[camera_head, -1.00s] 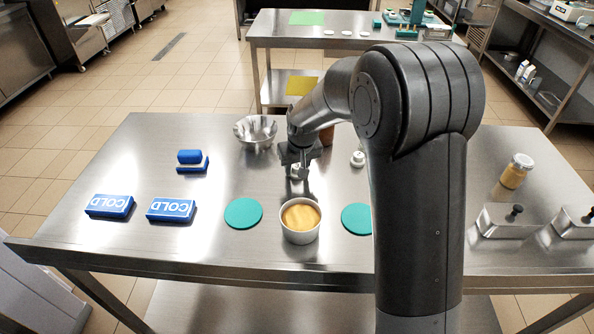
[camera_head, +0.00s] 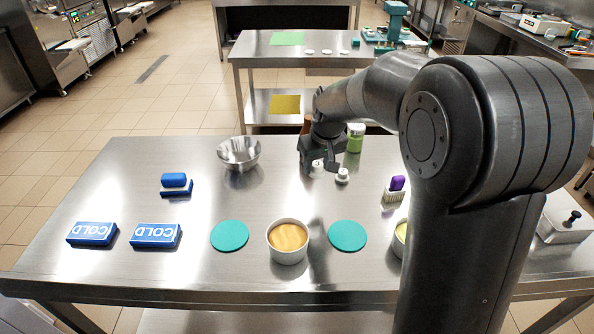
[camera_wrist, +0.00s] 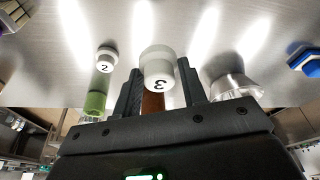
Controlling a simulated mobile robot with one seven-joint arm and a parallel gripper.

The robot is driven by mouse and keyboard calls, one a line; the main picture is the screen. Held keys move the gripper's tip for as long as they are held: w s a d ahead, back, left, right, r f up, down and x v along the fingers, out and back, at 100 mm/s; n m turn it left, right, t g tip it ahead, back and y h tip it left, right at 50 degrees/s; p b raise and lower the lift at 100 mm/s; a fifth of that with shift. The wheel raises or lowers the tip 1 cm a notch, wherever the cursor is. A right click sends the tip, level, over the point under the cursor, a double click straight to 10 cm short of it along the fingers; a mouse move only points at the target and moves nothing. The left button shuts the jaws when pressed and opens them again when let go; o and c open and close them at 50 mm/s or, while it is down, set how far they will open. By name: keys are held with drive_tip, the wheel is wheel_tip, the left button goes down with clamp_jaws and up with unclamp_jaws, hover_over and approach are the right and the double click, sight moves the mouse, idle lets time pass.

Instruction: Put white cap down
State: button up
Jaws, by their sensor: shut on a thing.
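A white cap marked 3 (camera_wrist: 158,66) sits between the fingers of my gripper in the wrist view. I cannot tell whether the cap touches the table. A second white cap, marked 2 (camera_wrist: 106,59), stands close beside it; it also shows just right of my gripper in the head view (camera_head: 343,175).
A metal bowl (camera_head: 239,154) stands left of my gripper, and a green-labelled jar (camera_head: 355,138) stands behind to the right. A tub with tan contents (camera_head: 288,241) stands in front between two teal discs (camera_head: 230,235) (camera_head: 348,235). The table left of my gripper's front is clear.

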sight(238, 145)
drive_tip(key=shift+s+d+r, duration=0.15)
drive_tip(key=shift+d+r, duration=0.15)
drive_tip(key=shift+d, duration=0.2)
drive_tip(key=shift+s+d+r, duration=0.1)
drive_tip(key=shift+d+r, duration=0.15)
drive_tip(key=shift+d, duration=0.2)
